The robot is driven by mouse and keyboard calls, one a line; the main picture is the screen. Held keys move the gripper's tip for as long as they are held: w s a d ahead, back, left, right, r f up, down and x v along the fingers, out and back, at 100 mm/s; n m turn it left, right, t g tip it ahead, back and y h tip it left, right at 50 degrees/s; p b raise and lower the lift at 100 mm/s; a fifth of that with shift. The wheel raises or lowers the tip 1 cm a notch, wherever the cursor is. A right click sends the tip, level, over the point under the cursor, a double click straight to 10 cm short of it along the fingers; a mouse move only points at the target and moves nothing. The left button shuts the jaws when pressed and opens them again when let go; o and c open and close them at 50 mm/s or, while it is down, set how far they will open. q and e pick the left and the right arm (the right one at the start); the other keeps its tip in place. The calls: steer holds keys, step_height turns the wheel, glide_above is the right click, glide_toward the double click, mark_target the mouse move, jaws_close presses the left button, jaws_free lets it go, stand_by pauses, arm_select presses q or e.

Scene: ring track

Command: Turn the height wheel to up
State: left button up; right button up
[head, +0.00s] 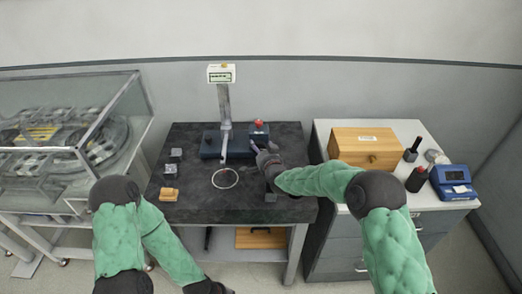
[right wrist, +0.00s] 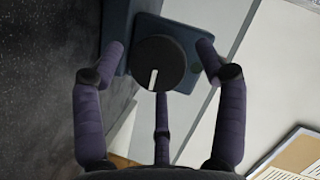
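The height wheel is a round black knob (right wrist: 158,64) with a white mark pointing down, slightly left, in the right wrist view. It sits on a dark blue box (right wrist: 190,40), which also shows in the head view (head: 259,137) with a red button on top. My right gripper (right wrist: 160,52) is open, its fingers to the left, right and below the knob, with gaps at the sides. In the head view the right gripper (head: 264,155) is at the front of the box and hides the knob.
A post with a display (head: 221,74) stands left of the box on the dark table (head: 190,208). A wooden box (head: 368,148) stands on the right cabinet. A glass case (head: 60,125) is left.

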steer(key=c, duration=0.8)
steer(key=shift+r, duration=0.2)
steer(key=shift+w, duration=0.1)
